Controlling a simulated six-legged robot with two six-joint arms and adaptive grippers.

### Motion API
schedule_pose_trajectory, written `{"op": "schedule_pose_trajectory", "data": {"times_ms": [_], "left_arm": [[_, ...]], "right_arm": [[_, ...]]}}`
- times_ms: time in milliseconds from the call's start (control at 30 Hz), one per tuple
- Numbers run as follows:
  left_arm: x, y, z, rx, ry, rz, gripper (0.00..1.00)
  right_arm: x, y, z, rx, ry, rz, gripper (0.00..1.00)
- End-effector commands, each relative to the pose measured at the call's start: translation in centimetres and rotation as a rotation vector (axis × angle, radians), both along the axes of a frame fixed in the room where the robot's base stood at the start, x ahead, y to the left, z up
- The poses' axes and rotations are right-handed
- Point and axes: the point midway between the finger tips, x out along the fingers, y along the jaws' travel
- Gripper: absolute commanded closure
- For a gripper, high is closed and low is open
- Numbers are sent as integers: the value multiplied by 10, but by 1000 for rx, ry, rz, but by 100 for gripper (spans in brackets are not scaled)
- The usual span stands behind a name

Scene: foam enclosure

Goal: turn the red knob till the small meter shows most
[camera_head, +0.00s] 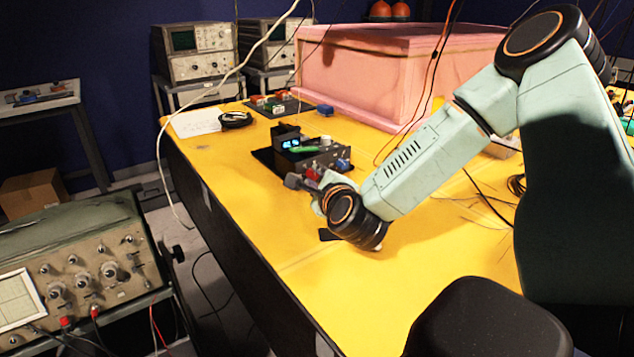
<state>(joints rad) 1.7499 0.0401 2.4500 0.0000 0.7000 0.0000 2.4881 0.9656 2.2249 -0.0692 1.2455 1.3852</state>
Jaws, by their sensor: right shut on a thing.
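The red knob (313,173) is a small red piece at the front of a dark device (300,158) on the yellow table. My right gripper (303,182) reaches in from the right and is shut on the red knob; its fingers and wrist partly hide the knob. The small meter (288,143) is a dark box with a lit bluish display behind the knob; its reading is too small to tell. My left gripper is not in view.
A blue part (343,164) and a pale round knob (326,141) sit close to the gripper. A pink foam box (360,75) stands behind. A coiled black cable (235,120) lies at the left. The yellow table (390,290) is mostly clear in front.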

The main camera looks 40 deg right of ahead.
Motion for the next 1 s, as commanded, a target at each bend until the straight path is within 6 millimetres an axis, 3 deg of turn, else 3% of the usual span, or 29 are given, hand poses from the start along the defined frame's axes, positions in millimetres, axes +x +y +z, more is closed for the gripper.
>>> {"op": "schedule_pose_trajectory", "data": {"times_ms": [467, 500, 700, 1000], "left_arm": [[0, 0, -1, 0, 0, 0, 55], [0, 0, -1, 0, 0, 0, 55], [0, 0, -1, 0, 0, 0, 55], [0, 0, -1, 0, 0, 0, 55]], "right_arm": [[0, -1, -1, -11, 5, -3, 100], [0, -1, -1, -11, 5, -3, 76], [0, -1, -1, -11, 3, -1, 59], [0, 0, 0, -12, 2, -1, 55]]}}
